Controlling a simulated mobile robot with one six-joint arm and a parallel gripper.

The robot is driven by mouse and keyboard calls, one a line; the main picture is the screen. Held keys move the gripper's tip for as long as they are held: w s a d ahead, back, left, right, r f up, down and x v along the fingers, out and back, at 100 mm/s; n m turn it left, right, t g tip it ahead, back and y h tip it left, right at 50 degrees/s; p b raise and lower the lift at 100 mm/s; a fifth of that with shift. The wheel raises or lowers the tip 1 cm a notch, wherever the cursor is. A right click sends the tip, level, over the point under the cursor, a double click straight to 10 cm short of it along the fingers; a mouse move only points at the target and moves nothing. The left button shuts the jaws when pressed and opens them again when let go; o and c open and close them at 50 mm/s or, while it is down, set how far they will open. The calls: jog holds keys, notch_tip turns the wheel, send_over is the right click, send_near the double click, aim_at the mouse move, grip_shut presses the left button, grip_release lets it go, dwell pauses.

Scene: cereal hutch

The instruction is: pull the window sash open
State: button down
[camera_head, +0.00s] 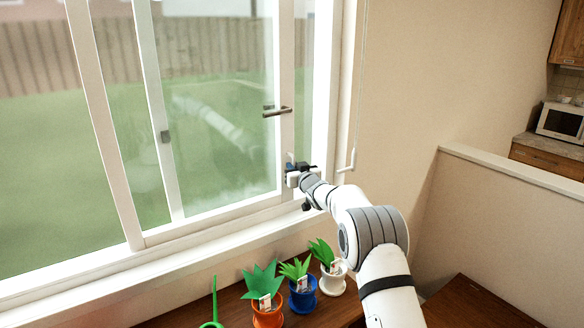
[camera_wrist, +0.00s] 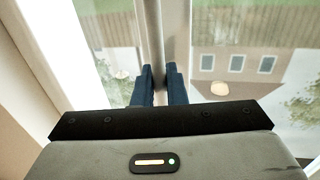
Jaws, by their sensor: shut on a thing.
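The white-framed window sash (camera_head: 286,70) stands upright at the right of the window in the head view. A dark lever handle (camera_head: 278,111) sticks out from its right upright. My gripper (camera_head: 291,172) is at this upright, below the lever handle. In the wrist view the two dark blue fingers of my gripper (camera_wrist: 159,75) point at a pale upright bar (camera_wrist: 150,30) and are close together on it. My gripper is shut on the sash; the exact part between the fingertips is partly hidden.
Potted plants in orange (camera_head: 268,314), blue (camera_head: 303,294) and white (camera_head: 333,279) pots stand on the wooden top below my arm. A blind cord with a white wand (camera_head: 347,160) hangs right of the window. A low wall (camera_head: 500,170) stands at the right.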

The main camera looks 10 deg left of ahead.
jog(key=shift+s+a+r, duration=0.1)
jog(key=shift+a, duration=0.05)
jog(key=c, duration=1.6)
grip_release()
jog(key=shift+s+a, duration=0.1)
jog(key=shift+a, duration=0.05)
jog(key=b+v, duration=0.3)
jog(key=v, duration=0.4)
jog(key=shift+s+d, duration=0.3)
